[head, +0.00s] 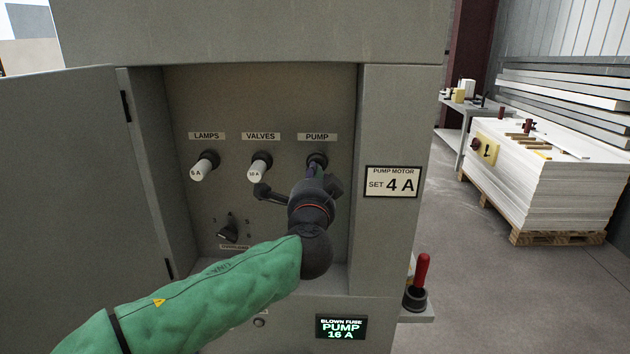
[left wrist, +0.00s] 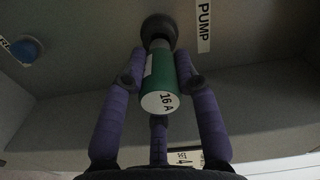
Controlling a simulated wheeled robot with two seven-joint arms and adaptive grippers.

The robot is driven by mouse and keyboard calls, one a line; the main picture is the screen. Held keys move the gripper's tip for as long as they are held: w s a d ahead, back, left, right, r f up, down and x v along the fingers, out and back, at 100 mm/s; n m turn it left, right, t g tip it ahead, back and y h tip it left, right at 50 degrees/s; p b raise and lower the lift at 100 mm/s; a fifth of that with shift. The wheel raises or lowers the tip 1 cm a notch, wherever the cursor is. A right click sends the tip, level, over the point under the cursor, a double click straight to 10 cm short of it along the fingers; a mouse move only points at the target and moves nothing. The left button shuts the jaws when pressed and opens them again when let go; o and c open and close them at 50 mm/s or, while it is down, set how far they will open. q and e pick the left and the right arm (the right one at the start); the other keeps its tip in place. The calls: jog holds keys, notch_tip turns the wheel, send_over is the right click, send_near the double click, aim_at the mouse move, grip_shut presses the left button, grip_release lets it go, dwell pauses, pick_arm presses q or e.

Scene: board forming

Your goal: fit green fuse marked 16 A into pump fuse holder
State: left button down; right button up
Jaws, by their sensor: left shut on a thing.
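The green fuse (left wrist: 158,84) shows in the left wrist view, its white end marked 16 A facing the camera. My left gripper (head: 317,180) is shut on it, with purple-grey fingers on both sides of the fuse. The pump fuse holder (head: 317,159) is a dark round socket under the PUMP label (head: 317,137). In the left wrist view the fuse's metal far end is at the mouth of the holder (left wrist: 159,29), in line with it; how deep it sits I cannot tell. In the head view my gripper hides the fuse. My right gripper is not in view.
White fuses sit in the LAMPS holder (head: 203,166) and VALVES holder (head: 259,167) to the left. A rotary knob (head: 228,232) is below. The cabinet door (head: 65,190) stands open at left. A display (head: 340,327) reads blown fuse, pump, 16 A. A red-handled tool (head: 421,275) stands at right.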

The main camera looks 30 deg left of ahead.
pick_arm(q)
jog(key=shift+x, duration=1.75)
jog(key=c, duration=0.9)
grip_release()
jog(key=shift+o, duration=0.2)
jog(key=shift+s, duration=0.1)
jog(key=v, duration=1.2)
